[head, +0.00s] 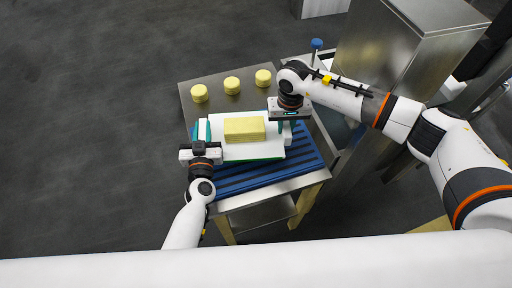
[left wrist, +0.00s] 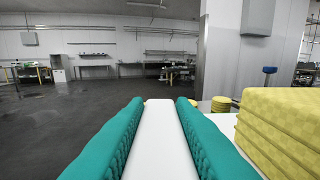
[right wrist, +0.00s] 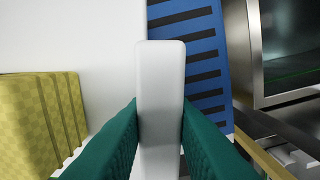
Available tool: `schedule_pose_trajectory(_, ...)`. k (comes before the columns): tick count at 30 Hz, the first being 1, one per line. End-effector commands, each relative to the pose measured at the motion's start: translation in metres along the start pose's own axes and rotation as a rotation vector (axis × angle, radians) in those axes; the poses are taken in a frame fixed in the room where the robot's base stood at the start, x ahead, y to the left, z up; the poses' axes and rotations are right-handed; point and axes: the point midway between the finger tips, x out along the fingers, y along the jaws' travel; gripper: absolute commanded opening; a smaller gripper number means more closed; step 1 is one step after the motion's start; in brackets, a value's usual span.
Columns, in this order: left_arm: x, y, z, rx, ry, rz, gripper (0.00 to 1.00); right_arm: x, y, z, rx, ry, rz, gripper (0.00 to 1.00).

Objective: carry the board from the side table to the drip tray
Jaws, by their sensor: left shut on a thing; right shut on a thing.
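The white board (head: 252,151), with a green lower edge, carries a ridged yellow cheese block (head: 244,129) and lies level over a blue slatted rack (head: 262,177). I cannot tell whether board and rack touch. My left gripper (head: 202,131) is shut on the board's left handle, which shows between teal fingers in the left wrist view (left wrist: 165,135). My right gripper (head: 285,128) is shut on the right handle, also between teal fingers in the right wrist view (right wrist: 160,95). The block also shows in the left wrist view (left wrist: 282,125) and the right wrist view (right wrist: 38,120).
The steel table (head: 270,187) has yellow legs. Three small round yellow cheeses (head: 232,85) stand along its back. A steel cabinet (head: 400,50) and a blue-topped post (head: 316,44) stand at the right. The floor at left is clear.

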Motion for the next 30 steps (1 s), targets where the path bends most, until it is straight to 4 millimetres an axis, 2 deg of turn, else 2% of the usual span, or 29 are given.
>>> schedule_pose_trajectory(1,0.0,0.0,-0.011,0.0,-0.002,0.0,0.0,0.011,0.0,0.001,0.0,-0.003,0.001,0.0)
schedule_pose_trajectory(2,0.0,0.0,-0.013,0.0,-0.002,0.0,0.0,0.012,0.0,0.001,0.0,-0.003,0.001,0.0)
schedule_pose_trajectory(17,0.0,0.0,-0.013,0.0,-0.002,0.0,0.0,0.013,0.0,0.001,0.0,-0.003,0.001,0.0)
schedule_pose_trajectory(30,0.0,0.0,-0.038,0.0,-0.002,0.0,0.0,0.038,0.0,0.001,0.001,-0.002,0.001,0.0)
